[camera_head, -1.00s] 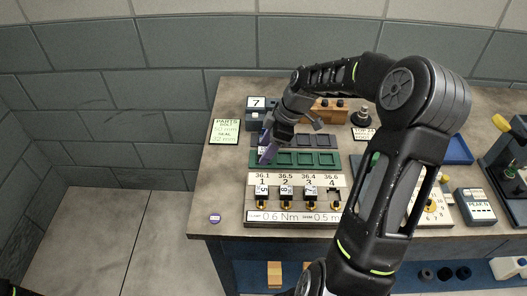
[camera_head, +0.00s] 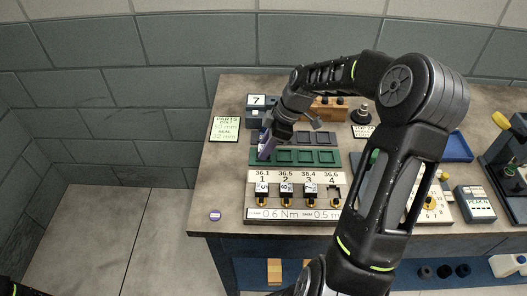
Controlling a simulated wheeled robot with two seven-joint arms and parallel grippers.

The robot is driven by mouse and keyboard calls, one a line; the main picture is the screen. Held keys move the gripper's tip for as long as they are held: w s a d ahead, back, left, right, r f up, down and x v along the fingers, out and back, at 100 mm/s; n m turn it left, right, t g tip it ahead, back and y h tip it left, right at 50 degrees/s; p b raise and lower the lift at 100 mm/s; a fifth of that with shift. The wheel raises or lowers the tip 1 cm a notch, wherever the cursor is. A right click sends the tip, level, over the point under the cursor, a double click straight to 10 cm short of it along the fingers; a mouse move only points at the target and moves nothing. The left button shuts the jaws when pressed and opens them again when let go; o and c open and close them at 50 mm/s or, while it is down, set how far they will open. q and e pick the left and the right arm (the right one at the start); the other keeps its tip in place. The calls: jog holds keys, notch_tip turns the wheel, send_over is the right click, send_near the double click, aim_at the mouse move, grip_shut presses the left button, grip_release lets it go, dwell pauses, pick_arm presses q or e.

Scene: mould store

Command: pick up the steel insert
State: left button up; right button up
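My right gripper (camera_head: 266,150) points down over the left end of a green compartment tray (camera_head: 329,158). Its purple-grey fingertips are at or just above the leftmost compartment. They are small and partly hidden by the gripper body, so I cannot tell whether they are open or shut, or touching anything. I cannot make out the steel insert; the gripper hides that end of the tray. My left gripper is not in view.
A dark tray (camera_head: 326,138) lies behind the green one. In front stands a numbered rack (camera_head: 250,200) with several black-and-yellow pieces. A box marked 7 (camera_head: 257,101) and a parts card (camera_head: 225,129) are at the back left.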

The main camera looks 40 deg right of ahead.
grip_shut()
jog(key=shift+r, duration=0.1)
dwell(0.4)
notch_tip(320, 180, up, 10)
jog(key=b, duration=0.1)
jog(key=shift+b, duration=0.4)
dwell(0.4)
